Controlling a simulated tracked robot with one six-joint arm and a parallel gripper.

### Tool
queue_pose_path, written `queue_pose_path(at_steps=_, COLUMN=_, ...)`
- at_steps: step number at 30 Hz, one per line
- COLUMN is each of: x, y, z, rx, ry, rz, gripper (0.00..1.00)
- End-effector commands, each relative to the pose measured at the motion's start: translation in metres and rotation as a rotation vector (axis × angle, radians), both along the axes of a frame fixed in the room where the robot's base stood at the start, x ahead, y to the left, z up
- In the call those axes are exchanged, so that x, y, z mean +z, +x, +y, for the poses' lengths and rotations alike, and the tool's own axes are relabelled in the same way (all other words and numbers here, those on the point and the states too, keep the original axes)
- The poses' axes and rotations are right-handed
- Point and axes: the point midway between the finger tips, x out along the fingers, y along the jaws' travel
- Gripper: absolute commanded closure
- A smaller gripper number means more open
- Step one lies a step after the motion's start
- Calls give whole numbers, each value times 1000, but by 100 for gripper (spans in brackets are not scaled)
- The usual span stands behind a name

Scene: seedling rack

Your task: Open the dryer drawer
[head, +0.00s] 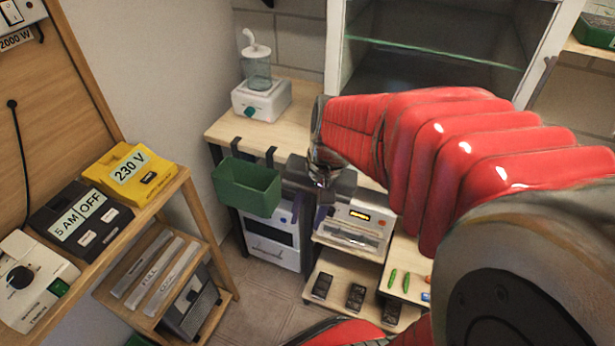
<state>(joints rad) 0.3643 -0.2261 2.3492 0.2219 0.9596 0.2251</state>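I cannot tell for sure which appliance is the dryer. A white box-shaped unit (270,238) with a dark front panel stands under the wooden table at the centre. A silver-grey unit (352,232) with a small orange display and a wide front sits on a shelf to its right. No drawer clearly stands open on either. My gripper (311,212) points down in front of the table, between these two units in the picture. Its dark fingers blend into the dark parts behind, so their gap and any contact are unclear. My red-sleeved arm covers the right side.
A green bin (247,187) hangs at the table's front edge. A white device with a clear jar (261,92) stands on the table. Small black trays (355,297) lie on the low shelf. A wooden rack (180,187) with labelled boxes is at left. Tiled floor (255,308) shows between.

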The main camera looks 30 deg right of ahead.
Motion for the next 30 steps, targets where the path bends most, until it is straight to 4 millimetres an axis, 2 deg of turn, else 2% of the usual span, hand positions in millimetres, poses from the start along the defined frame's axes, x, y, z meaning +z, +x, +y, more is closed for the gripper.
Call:
queue_pose_path(at_steps=8, x=-45, y=6, z=-37, rx=-267, ry=145, rz=139, gripper=72)
queue_pose_path(at_steps=17, x=-98, y=4, z=-75, rx=-560, ry=306, rz=275, gripper=72)
queue_pose_path(at_steps=30, x=-181, y=-17, z=-124, rx=-992, ry=562, rz=467, gripper=72)
